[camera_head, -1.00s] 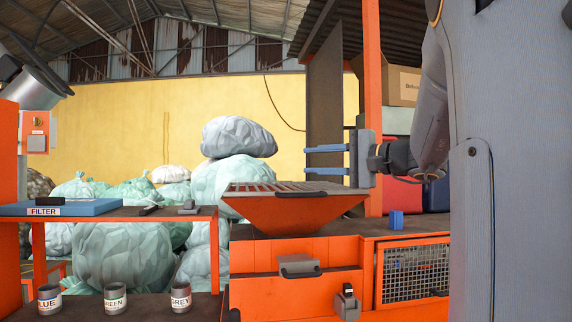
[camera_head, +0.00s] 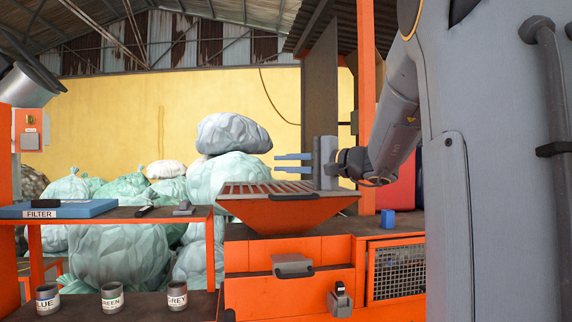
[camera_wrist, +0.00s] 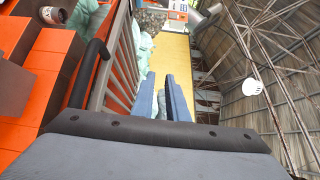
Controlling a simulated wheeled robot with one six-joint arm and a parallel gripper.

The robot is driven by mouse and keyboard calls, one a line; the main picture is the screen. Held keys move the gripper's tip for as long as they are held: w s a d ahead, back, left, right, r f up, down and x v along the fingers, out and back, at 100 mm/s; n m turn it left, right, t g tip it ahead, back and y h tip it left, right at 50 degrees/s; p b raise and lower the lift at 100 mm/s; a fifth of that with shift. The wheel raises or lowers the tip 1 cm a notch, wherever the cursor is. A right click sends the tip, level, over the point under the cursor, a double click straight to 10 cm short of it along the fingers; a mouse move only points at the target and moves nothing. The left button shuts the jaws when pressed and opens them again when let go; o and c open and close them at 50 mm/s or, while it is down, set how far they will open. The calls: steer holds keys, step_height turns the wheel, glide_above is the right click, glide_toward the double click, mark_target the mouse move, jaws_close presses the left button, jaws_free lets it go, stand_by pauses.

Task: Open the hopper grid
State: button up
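The hopper grid (camera_head: 255,188) is a frame of slats lying flat on top of the orange hopper (camera_head: 285,214). Its black handle (camera_head: 293,197) is on the near edge. In the wrist view the grid (camera_wrist: 124,62) runs along the left, with the dark handle (camera_wrist: 88,72) beside it. My gripper (camera_head: 276,163) is above the grid, its two blue fingers pointing left. It is apart from the handle. In the wrist view my gripper (camera_wrist: 160,80) shows a gap between the fingers, with nothing held.
A shelf with a blue filter box (camera_head: 70,209) stands left, above labelled cups (camera_head: 111,297). A blue block (camera_head: 388,218) sits on the orange bench, right of the hopper. A dark panel (camera_head: 320,95) and orange post (camera_head: 367,100) rise behind. Bags (camera_head: 120,253) are piled behind.

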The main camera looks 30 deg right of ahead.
jaws_close()
stand_by(1.0)
steer(key=shift+c, duration=0.9)
jaws_free()
steer(key=o, duration=0.7)
steer(key=shift+s+d, duration=0.1)
steer(key=shift+s, duration=0.05)
steer(key=b+v, duration=0.3)
steer(key=v, duration=0.4)
steer(key=shift+s+d, duration=0.1)
steer(key=shift+s, duration=0.2)
steer(key=shift+c, duration=0.5)
